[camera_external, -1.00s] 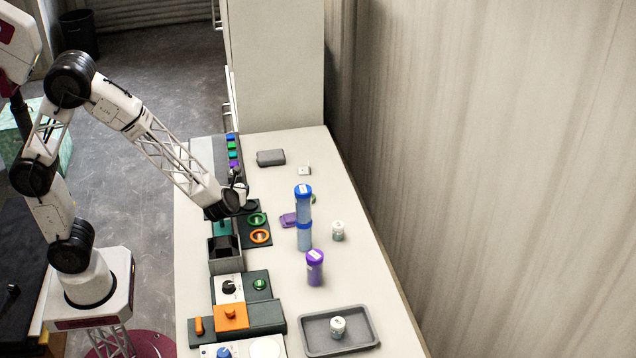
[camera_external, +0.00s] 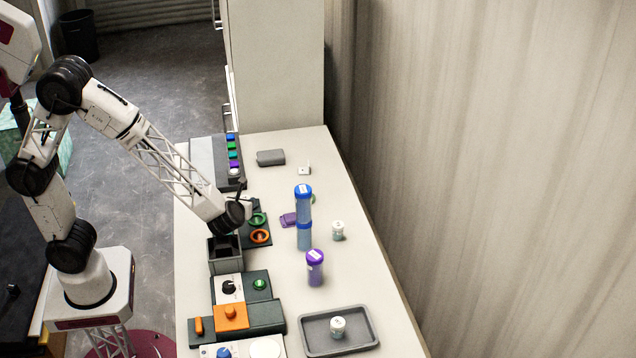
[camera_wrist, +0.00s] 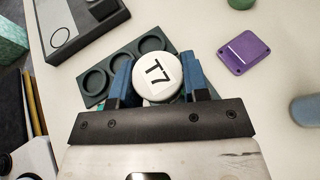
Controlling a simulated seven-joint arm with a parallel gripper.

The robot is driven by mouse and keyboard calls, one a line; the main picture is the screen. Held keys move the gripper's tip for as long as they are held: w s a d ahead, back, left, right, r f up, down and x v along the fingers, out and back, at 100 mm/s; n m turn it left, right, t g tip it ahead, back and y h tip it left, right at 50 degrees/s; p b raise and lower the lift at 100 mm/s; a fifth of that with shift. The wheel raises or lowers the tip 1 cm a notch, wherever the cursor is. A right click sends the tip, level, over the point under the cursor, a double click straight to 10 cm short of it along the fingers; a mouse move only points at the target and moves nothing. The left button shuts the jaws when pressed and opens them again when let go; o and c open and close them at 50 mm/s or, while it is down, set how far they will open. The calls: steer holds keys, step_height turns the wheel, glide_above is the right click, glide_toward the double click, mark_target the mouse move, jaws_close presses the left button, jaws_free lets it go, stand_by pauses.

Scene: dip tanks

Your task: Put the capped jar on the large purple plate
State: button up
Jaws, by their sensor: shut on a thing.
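The capped jar (camera_wrist: 157,77), seen from above, has a white cap marked "T7". My gripper (camera_wrist: 158,80) is shut on it, with a blue finger on each side. The jar's body is mostly hidden below its cap. In the external view my gripper (camera_external: 243,212) is low over the left side of the bench, and the held jar cannot be made out there. A flat purple plate (camera_external: 288,219) lies on the bench to the right of my gripper. It also shows in the wrist view (camera_wrist: 244,53), upper right of the jar, apart from it, with nothing on it.
A blue stacked container (camera_external: 304,235), a purple bottle (camera_external: 315,270) and a white-capped jar (camera_external: 338,231) stand right of the gripper. A grey tray (camera_external: 366,343) holds another white-capped jar. A dark ringed rack (camera_wrist: 117,52) lies below the gripper, beside an open grey box (camera_external: 226,265).

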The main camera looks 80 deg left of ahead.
glide_above(292, 216)
steer(key=shift+s+d+f, duration=0.1)
steer(key=shift+f, duration=0.65)
stand_by(0.5)
steer(key=shift+f, duration=1.8)
steer(key=shift+f, duration=0.1)
steer(key=o, duration=0.9)
steer(key=shift+v, duration=6.05)
